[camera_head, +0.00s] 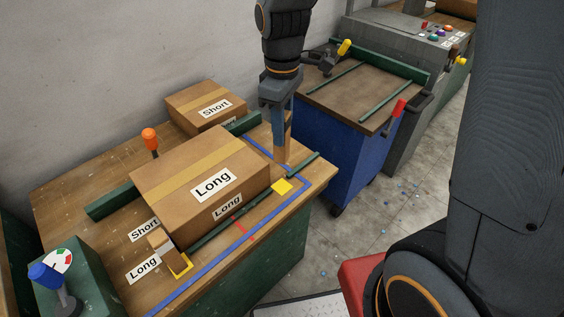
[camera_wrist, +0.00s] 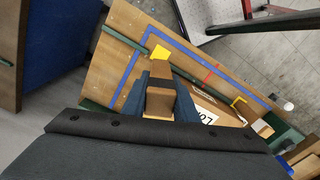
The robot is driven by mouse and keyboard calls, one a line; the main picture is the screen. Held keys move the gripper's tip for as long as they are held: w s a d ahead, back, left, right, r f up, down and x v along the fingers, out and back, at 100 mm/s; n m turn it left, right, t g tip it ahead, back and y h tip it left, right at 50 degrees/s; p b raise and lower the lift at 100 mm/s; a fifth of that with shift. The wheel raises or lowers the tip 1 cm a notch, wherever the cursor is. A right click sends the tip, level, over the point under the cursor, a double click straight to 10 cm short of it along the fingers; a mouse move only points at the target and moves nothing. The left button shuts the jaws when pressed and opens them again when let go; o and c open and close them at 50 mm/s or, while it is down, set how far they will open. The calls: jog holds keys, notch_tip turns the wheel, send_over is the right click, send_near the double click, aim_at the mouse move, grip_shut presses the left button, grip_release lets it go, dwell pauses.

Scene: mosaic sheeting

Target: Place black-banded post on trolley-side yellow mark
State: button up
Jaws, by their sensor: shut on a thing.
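My gripper (camera_head: 282,125) points down at the trolley-side end of the wooden bench and is shut on a wooden post, the black-banded post (camera_head: 283,152). In the wrist view the post (camera_wrist: 158,104) stands between the two dark fingers. The solid yellow mark (camera_head: 282,187) lies on the bench near the blue line, in front of the post in the head view. The mark also shows just beyond the post in the wrist view (camera_wrist: 160,52). I cannot tell whether the post touches the bench.
A large "Long" box (camera_head: 200,187) lies left of my gripper, with a "Short" box (camera_head: 205,108) behind. Green rails (camera_head: 303,165) flank the area. Another wooden post (camera_head: 160,243) stands by a yellow outline (camera_head: 181,267). The blue trolley (camera_head: 335,158) stands right of the bench.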

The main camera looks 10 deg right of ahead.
aim_at(282, 162)
notch_tip(282, 162, down, 11)
jog(key=shift+a+f+p, duration=0.1)
jog(key=shift+f+p, duration=0.1)
jog(key=shift+p, duration=0.5)
jog(key=shift+f, duration=0.1)
jog(key=o, duration=1.1)
jog(key=shift+c, duration=0.2)
notch_tip(282, 162, up, 11)
jog(key=b, duration=0.2)
jog(key=s+d+f+m, duration=0.1)
jog(key=s+d+m, duration=0.8)
jog(key=s+m, duration=0.1)
jog(key=shift+d+m+t, duration=0.25)
jog(key=shift+m+t, duration=0.15)
jog(key=shift+m, duration=0.3)
jog(key=shift+f, duration=0.1)
